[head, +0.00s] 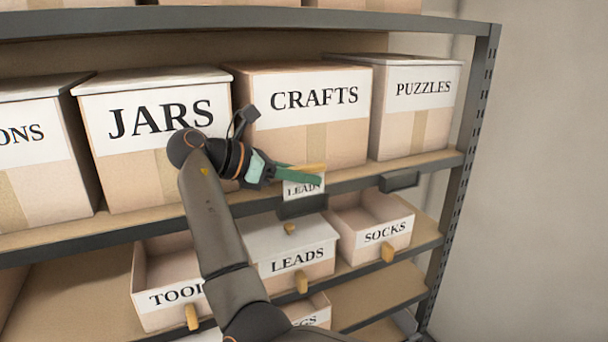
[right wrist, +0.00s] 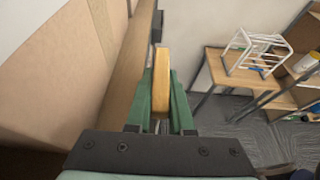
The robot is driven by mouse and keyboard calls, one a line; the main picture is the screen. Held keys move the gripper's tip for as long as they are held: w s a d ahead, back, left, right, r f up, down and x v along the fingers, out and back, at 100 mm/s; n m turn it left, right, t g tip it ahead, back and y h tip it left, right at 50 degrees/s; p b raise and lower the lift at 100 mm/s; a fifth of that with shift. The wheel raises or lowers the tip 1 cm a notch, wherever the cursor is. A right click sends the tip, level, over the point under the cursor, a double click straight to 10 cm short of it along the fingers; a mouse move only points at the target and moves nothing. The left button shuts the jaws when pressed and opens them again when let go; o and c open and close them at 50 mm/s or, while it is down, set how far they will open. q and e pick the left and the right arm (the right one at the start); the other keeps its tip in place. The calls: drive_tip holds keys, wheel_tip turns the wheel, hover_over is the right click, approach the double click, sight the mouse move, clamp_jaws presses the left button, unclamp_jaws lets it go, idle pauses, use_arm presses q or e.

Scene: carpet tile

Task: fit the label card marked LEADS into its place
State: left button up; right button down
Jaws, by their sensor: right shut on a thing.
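The white label card marked LEADS (head: 303,189) is upright at the shelf's front edge, under the green fingers of my right gripper (head: 318,174). My right gripper is shut on the card's tan wooden grip piece, which shows between the fingers in the right wrist view (right wrist: 161,78). A dark label holder (head: 301,208) is on the shelf edge directly below the card. The card's lower edge meets or overlaps the holder's top; I cannot tell whether it is inside. The lidded box marked LEADS (head: 298,259) stands on the shelf below. My left gripper is not in view.
Boxes marked JARS (head: 160,113), CRAFTS (head: 313,98) and PUZZLES (head: 422,88) stand on the shelf behind the gripper. Another dark holder (head: 400,182) is to the right, above the open SOCKS box (head: 384,233). An open box (head: 163,297) is lower left. A table (right wrist: 240,76) stands beyond the shelf.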

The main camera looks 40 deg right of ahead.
sight(314, 195)
drive_tip(key=shift+f, duration=1.45)
idle(0.6)
drive_tip(key=shift+a+f, duration=0.1)
drive_tip(key=shift+f, duration=0.25)
